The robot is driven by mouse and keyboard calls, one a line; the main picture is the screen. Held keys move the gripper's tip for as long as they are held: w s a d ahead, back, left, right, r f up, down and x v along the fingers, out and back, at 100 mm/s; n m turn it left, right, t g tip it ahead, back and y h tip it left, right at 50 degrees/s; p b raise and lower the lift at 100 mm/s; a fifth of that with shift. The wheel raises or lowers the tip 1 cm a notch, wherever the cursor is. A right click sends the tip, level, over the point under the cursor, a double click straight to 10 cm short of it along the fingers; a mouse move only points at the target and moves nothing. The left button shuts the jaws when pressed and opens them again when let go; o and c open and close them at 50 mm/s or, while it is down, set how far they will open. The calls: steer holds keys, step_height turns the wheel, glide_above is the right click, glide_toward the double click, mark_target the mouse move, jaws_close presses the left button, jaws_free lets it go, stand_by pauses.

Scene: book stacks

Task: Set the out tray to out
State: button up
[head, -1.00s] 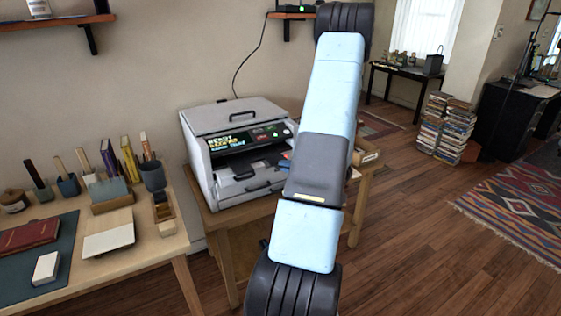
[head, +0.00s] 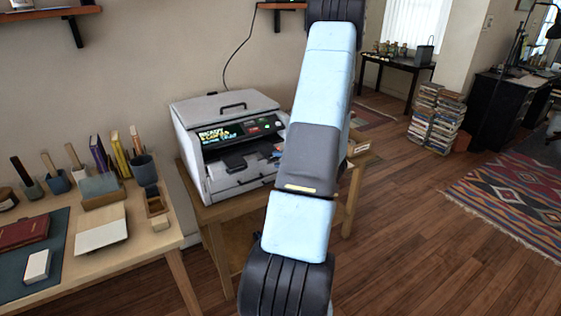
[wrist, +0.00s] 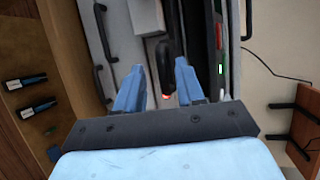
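A light grey copier (head: 225,108) with a lit front panel (head: 240,131) stands on a small wooden table (head: 215,212). A dark tray (head: 234,161) shows in its front opening. A black handle is on the lower front, and my arm covers the copier's right side. In the wrist view, my gripper (wrist: 160,88) faces the copier front with its two blue fingers apart. A dark rounded piece (wrist: 166,55) lies just beyond and between the fingertips; I cannot tell whether they touch it. A black bar handle (wrist: 102,50) is left of the fingers. The head view does not show my gripper.
A desk (head: 150,235) with books, pen cups and a wooden organiser (head: 155,201) stands at left. Stacks of books (head: 436,118) stand on the floor at right, near a patterned rug (head: 510,200). The wooden floor between is clear.

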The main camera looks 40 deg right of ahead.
steer(key=v, duration=1.3)
steer(key=shift+s, duration=0.25)
steer(key=shift+a+r, duration=0.1)
steer(key=shift+a, duration=0.05)
steer(key=w+a+r+n+g+y, duration=0.2)
steer(key=a+r+n+g, duration=0.15)
steer(key=a, duration=0.45)
steer(key=w+a+r+n+g+y, duration=0.25)
steer(key=a+r, duration=0.25)
steer(key=a, duration=0.3)
steer(key=w+a+r+n+g+y, duration=0.25)
steer(key=a+r, duration=0.25)
steer(key=a, duration=0.3)
steer(key=s+a+r+n+g+h, duration=0.1)
steer(key=s+a+r+n+h, duration=0.7)
steer(key=a, duration=0.8)
steer(key=s+r+h, duration=0.1)
steer(key=s+r, duration=0.2)
steer(key=r, duration=0.2)
steer(key=shift+s+h, duration=0.2)
steer(key=shift+h, duration=0.2)
steer(key=shift+n, duration=0.25)
